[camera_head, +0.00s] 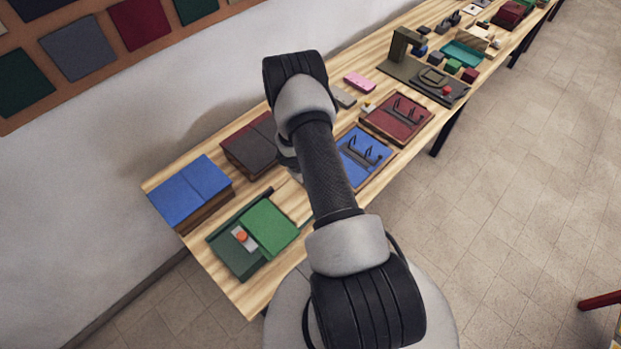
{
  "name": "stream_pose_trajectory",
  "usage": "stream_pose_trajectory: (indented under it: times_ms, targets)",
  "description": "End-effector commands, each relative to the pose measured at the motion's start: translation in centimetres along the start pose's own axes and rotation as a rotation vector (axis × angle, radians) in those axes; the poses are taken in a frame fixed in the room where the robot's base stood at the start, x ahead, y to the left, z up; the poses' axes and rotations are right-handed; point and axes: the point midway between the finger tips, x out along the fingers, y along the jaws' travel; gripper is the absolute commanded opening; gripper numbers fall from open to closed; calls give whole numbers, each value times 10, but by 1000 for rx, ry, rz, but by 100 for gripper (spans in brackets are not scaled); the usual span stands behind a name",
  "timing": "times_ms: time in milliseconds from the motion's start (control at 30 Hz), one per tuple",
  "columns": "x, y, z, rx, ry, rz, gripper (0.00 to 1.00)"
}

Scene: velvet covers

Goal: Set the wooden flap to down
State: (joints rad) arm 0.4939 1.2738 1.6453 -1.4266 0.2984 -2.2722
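I cannot clearly pick out the wooden flap, nor whether it is up or down. A small light tan piece (479,32) stands by the teal tray at the far part of the table, but it is too small to tell what it is. My arm reaches up over the middle of the table and bends away from the camera. My gripper is hidden behind my arm, so its fingers and anything between them do not show.
The long wooden table (228,283) runs along the wall. On it are a blue box (190,190), a dark red and black box (250,147), a green case (270,226) with an orange knob, blue (357,164) and red (397,117) hook boards, and a teal tray (463,54).

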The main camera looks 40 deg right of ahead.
Motion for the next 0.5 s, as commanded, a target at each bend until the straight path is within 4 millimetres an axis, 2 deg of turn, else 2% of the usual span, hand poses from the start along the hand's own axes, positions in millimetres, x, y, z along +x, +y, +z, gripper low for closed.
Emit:
stream_pose_trajectory:
  times_ms: [467,500]
  targets:
    - [1,0,1,2,-1,1,0]
    - [2,1,0,2,-1,1,10]
